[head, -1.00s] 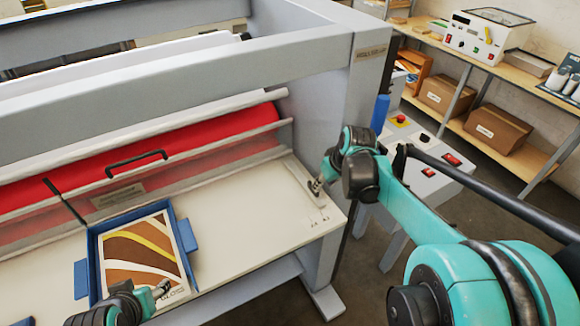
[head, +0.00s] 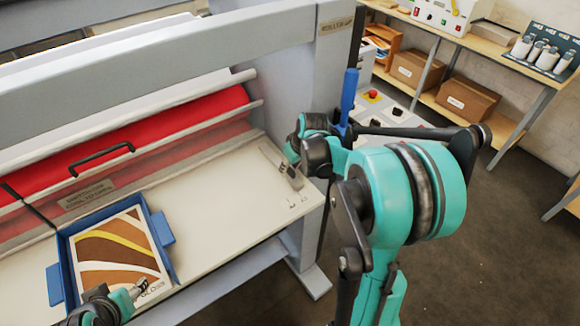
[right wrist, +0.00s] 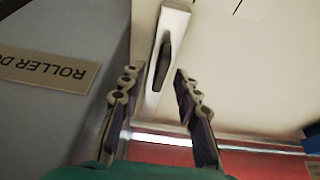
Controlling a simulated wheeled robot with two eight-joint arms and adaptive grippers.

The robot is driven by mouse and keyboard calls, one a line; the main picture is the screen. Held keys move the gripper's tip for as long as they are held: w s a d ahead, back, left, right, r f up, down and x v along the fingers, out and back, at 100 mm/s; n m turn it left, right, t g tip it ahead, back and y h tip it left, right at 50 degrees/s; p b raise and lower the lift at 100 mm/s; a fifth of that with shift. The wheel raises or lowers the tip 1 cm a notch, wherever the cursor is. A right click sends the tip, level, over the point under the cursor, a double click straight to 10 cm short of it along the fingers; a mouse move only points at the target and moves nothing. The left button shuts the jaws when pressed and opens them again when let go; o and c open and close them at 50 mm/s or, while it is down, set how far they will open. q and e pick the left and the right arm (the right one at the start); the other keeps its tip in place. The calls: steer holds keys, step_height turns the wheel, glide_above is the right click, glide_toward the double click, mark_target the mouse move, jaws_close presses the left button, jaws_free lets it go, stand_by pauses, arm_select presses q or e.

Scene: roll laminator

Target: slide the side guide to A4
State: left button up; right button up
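The side guide (head: 292,178) is a small pale metal piece at the right end of the cream feed table (head: 215,222), by small printed marks (head: 297,204). In the right wrist view the guide (right wrist: 178,22) is a pale block with a dark upright tab. My right gripper (right wrist: 161,88) is open there, its two fingers apart around the near end of the tab, with gaps visible. In the head view my right gripper (head: 293,160) is at the guide, partly hidden by its own wrist. My left gripper (head: 140,288) is at the blue tray's front corner; its fingers are too small to read.
The blue tray (head: 58,285) holds a brown and yellow print (head: 115,250). The red roller (head: 130,140) lies behind a clear cover with a black handle (head: 102,158). The laminator's grey end frame (head: 330,90) stands close beside my right gripper. The table's middle is clear.

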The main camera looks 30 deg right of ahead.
steer(key=shift+c, duration=0.3)
jaws_close()
steer(key=a, duration=0.5)
steer(key=shift+s, duration=0.25)
steer(key=shift+d, duration=0.15)
steer(key=shift+c, duration=1)
jaws_free()
steer(key=shift+o, duration=1.3)
steer(key=shift+a, duration=0.25)
steer(key=shift+d, duration=0.15)
